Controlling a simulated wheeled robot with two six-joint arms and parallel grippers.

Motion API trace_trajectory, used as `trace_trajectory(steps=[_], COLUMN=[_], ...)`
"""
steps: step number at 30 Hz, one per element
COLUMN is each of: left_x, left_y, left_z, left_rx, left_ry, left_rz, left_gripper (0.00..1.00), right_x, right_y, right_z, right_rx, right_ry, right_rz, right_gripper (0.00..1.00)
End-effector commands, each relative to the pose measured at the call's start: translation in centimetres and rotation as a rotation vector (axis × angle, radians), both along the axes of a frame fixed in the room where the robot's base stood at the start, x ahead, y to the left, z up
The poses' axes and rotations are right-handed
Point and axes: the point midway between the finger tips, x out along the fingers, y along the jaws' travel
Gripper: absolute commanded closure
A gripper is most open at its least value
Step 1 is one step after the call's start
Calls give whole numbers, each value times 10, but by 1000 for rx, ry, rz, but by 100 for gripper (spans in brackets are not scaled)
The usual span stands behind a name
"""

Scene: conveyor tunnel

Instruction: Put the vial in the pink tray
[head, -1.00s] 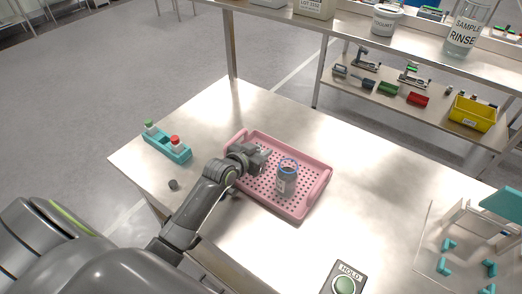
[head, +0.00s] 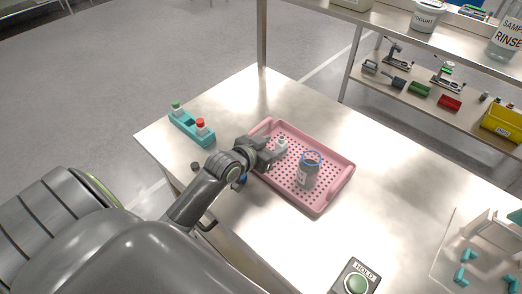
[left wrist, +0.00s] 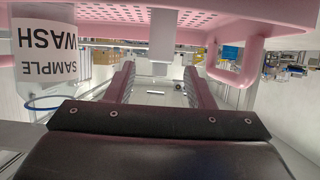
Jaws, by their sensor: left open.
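The pink tray (head: 335,196) lies on the metal table in the head view. A small pale vial (head: 281,144) appears to stand upright in it, near its left side. In the left wrist view, which is upside down, the pale vial (left wrist: 162,45) stands against the tray floor (left wrist: 110,14), beyond and between my fingertips. My left gripper (head: 274,156) is open at the tray's near-left edge; its fingers also show in the left wrist view (left wrist: 160,85). My right gripper is not in view.
A jar (head: 307,172) with a blue ring stands in the tray, beside my left gripper; its label reads SAMPLE WASH. A teal rack (head: 190,128) with green-capped and red-capped vials stands at the left. A HOLD button box (head: 356,280) is at the front.

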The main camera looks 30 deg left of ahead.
Motion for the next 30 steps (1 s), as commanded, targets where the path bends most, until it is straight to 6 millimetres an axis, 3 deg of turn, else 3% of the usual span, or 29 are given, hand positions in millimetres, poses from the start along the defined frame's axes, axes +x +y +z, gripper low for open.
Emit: trace_trajectory(steps=[3, 10, 30], left_x=[-20, -44, -50], left_y=[3, 7, 7], left_z=[7, 18, 21], left_rx=[3, 2, 0], left_ry=[0, 1, 0], left_rz=[0, -1, -1], left_gripper=[51, 51, 51], right_x=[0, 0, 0], right_y=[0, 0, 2], right_z=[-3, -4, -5], right_rx=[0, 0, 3], right_ry=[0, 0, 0], right_rz=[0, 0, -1], right_gripper=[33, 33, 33])
